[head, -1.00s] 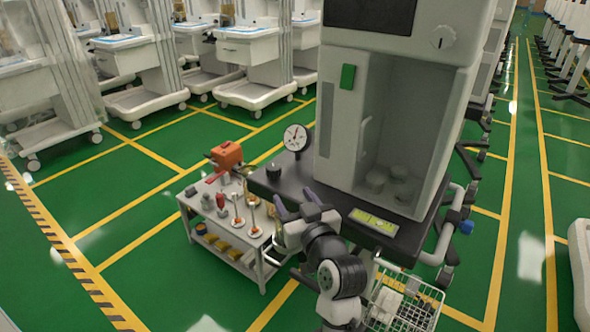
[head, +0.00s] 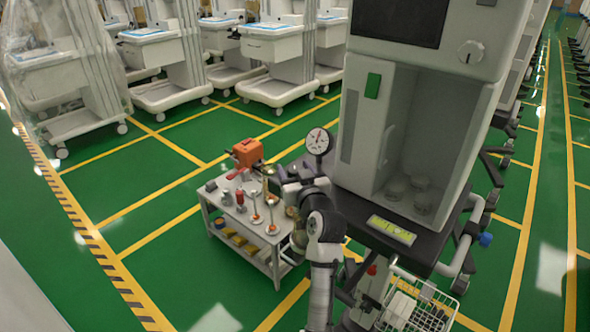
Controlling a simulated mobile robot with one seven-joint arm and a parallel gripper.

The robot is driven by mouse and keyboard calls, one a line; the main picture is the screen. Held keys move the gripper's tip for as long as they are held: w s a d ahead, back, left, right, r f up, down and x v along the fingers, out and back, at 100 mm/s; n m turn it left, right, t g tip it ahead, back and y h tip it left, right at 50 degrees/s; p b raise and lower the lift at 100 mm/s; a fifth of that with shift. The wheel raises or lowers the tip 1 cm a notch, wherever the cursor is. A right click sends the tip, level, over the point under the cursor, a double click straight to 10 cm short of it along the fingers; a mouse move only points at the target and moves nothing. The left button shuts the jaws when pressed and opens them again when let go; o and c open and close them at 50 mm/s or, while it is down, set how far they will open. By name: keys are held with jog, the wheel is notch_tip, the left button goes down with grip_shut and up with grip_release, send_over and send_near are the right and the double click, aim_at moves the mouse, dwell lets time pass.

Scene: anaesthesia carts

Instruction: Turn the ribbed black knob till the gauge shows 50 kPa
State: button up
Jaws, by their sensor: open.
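The round white gauge (head: 317,141) stands on a short stem at the left edge of the cart's dark worktop (head: 352,213). Its dial faces me and a thin needle points roughly upward. The numbers are too small to read. My gripper (head: 283,172) is at the worktop's left end, just below and left of the gauge. It is open. The ribbed black knob cannot be made out; my gripper and wrist cover the place where it stands. I cannot tell whether the fingers are around it or touching it.
A small grey trolley (head: 212,196) with tools and an orange box (head: 247,152) stands close to the left. The cart's white cabinet (head: 347,140) rises right of the gauge. A wire basket (head: 425,312) hangs below the worktop. Green floor is free at left.

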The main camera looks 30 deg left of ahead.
jog(key=c, duration=1)
jog(key=shift+o, duration=0.2)
jog(key=shift+r+m+t+h+p, duration=0.1)
jog(key=shift+m+t+h+p, duration=0.35)
jog(key=shift+p, duration=0.35)
jog(key=shift+s+a+m+t+h+p, duration=0.1)
jog(key=shift+m+t+h+p, duration=0.45)
jog(key=shift+t+h+p, duration=0.15)
jog(key=shift+m+t+h+p, duration=0.3)
jog(key=shift+m+t+h, duration=0.3)
jog(key=shift+h, duration=0.15)
jog(key=m+h+b, duration=0.1)
jog(key=m+t+h+b, duration=0.1)
jog(key=shift+f+h, duration=0.3)
jog(key=shift+m+t+h+b, duration=0.4)
jog(key=shift+t+h+b, duration=0.05)
jog(key=shift+h+b, duration=0.2)
jog(key=shift+r+m+h+b, duration=0.15)
jog(key=shift+m+h+b, duration=0.25)
jog(key=shift+h+b, duration=0.15)
